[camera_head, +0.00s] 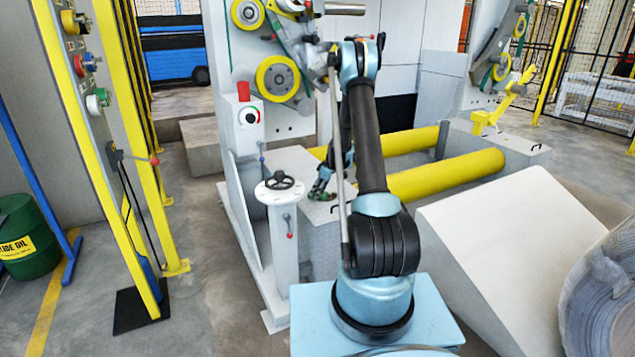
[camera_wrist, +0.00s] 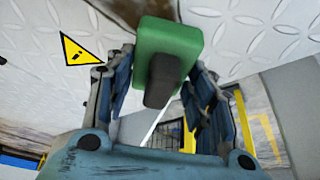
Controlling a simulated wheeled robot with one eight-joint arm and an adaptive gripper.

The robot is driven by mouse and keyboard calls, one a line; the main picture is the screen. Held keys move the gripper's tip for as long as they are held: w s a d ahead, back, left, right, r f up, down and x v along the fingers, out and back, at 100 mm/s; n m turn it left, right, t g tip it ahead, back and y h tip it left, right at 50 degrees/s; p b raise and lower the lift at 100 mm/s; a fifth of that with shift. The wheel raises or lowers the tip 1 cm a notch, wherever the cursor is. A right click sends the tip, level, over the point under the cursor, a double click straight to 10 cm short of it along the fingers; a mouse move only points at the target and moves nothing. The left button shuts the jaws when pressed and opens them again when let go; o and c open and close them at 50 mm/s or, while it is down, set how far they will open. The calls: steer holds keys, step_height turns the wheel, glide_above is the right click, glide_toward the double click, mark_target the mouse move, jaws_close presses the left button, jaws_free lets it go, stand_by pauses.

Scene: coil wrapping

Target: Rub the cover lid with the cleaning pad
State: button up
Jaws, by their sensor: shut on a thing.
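In the wrist view, my gripper (camera_wrist: 160,93) is shut on the dark handle of a cleaning pad, a green block (camera_wrist: 168,42) with rounded edges. The fingers stand on both sides of the handle. The pad is at or close to a white diamond-patterned plate (camera_wrist: 245,40), which looks like the cover lid. I cannot tell whether they touch. In the head view, my gripper (camera_head: 325,185) is low over the pale top of a box (camera_head: 290,160) behind the handwheel post.
Yellow rollers (camera_head: 445,175) lie to the right. A large pale sloped block (camera_head: 510,240) and a coil (camera_head: 600,290) are at the right. A yellow warning triangle (camera_wrist: 80,50) marks a white surface.

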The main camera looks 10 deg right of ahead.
steer(key=shift+s+a, duration=0.15)
steer(key=shift+a, duration=0.25)
steer(key=shift+a+r, duration=0.25)
steer(key=shift+r, duration=0.05)
steer(key=shift+d+r, duration=0.15)
steer(key=shift+r, duration=1.4)
steer(key=shift+d+r, duration=0.1)
steer(key=shift+r, duration=1.4)
steer(key=shift+a, duration=0.15)
